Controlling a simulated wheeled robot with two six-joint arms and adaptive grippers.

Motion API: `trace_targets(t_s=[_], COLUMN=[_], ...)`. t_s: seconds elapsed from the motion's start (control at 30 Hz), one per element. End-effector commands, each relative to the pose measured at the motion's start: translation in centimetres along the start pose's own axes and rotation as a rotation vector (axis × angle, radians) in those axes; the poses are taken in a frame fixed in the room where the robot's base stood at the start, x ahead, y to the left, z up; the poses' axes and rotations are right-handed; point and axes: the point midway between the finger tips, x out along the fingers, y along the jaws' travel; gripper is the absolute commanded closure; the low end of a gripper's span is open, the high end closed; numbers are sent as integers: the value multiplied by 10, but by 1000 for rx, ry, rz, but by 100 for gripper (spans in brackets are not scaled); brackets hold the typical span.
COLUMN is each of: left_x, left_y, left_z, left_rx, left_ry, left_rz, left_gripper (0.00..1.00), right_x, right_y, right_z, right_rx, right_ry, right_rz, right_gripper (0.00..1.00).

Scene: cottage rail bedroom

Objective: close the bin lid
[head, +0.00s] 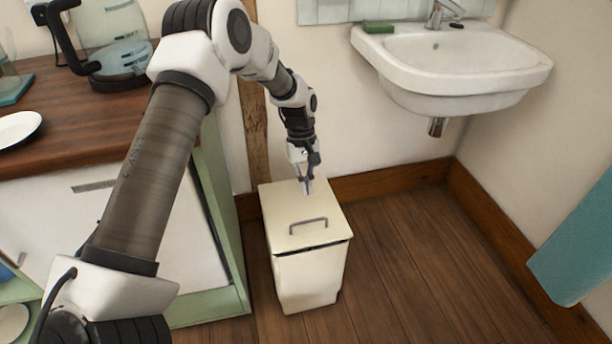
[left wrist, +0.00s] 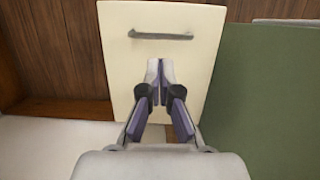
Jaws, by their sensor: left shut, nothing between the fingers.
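The cream bin (head: 309,280) stands on the wooden floor beside the counter's green end panel. Its lid (head: 275,215) lies over the top, nearly flat, with a thin dark gap along the front edge. A grey bar handle (head: 308,226) is on the lid. My left gripper (head: 307,188) is shut and empty, pointing down over the rear part of the lid. In the left wrist view, the gripper (left wrist: 160,72) is in front of the lid (left wrist: 190,70), short of the handle (left wrist: 160,36). I cannot tell whether the fingertips touch the lid. My right gripper is out of view.
A wooden counter (head: 50,105) with a kettle-like appliance (head: 122,65) and a white plate (head: 18,128) is at left. A white sink (head: 450,65) hangs on the wall at right. A teal cloth (head: 580,245) is at the right edge. Floor right of the bin is clear.

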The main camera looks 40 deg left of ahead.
Motion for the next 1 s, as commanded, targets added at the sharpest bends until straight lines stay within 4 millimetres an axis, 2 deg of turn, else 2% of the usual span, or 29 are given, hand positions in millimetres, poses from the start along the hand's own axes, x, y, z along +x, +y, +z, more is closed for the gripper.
trace_targets(t_s=[0.03, 0.1, 0.33, 0.5, 0.83, 1.0], left_x=[16, 31, 73, 82, 83, 101], left_y=[0, 0, 0, 0, 0, 0], left_z=[-1, -1, 0, 0, 0, 3], left_rx=[0, -1, 0, 1, 0, -1], left_ry=[-1, -1, 0, 1, 1, -1], left_rz=[-2, -2, -1, 0, 0, -2], left_gripper=[100, 100, 100, 100, 100, 100], right_x=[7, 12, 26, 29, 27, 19], right_y=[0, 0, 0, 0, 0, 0], right_z=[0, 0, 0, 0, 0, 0], right_rx=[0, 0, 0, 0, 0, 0], right_ry=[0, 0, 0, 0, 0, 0], right_rz=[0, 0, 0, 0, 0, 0], right_gripper=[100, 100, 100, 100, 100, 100])
